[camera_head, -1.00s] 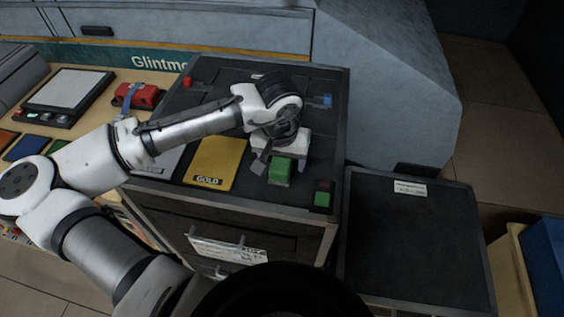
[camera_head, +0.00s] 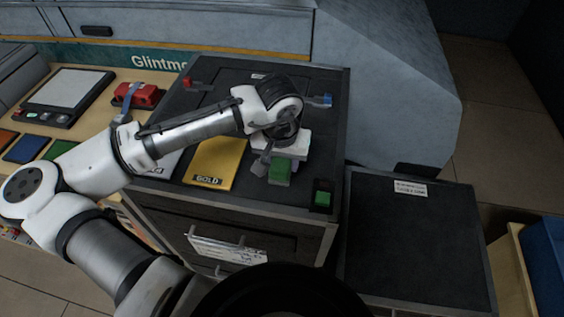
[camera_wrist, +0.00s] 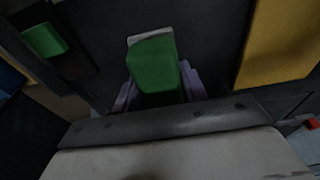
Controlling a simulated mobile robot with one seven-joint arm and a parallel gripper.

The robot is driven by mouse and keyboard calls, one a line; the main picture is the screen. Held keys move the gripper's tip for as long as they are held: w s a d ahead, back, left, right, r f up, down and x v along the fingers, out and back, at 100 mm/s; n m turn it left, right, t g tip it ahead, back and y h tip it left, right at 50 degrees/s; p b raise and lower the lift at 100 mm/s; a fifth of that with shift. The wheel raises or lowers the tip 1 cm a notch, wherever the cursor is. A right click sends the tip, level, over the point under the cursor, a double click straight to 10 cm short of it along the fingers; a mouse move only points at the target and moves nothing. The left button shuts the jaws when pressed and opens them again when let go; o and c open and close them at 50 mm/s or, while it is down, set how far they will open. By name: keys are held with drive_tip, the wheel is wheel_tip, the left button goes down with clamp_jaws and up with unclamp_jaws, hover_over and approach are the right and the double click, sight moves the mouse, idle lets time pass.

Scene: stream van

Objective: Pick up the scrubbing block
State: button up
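The scrubbing block, which I take to be the green block (camera_head: 279,171) with a pale end, is at the front of the dark cabinet top, right of the gold plate. In the wrist view the green block (camera_wrist: 155,66) lies between the two purplish fingers of my gripper (camera_wrist: 160,88). The fingers are close along its two sides. I cannot tell whether they press on it. In the head view my gripper (camera_head: 272,164) points down at the block, and its white body hides part of the fingers. I see no clear gap under the block.
The gold plate (camera_head: 217,161) lies left of the block. A small green piece (camera_head: 322,199) on a dark panel is at the cabinet's front right corner. Blue (camera_head: 322,100) and red (camera_head: 187,83) pieces are farther back. A lower dark surface (camera_head: 412,245) at right is clear.

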drive_tip(key=c, duration=0.4)
drive_tip(key=shift+o, duration=0.2)
drive_tip(key=shift+r, duration=0.1)
wheel_tip(320, 180, up, 20)
drive_tip(key=b, duration=0.2)
drive_tip(key=shift+r, duration=0.15)
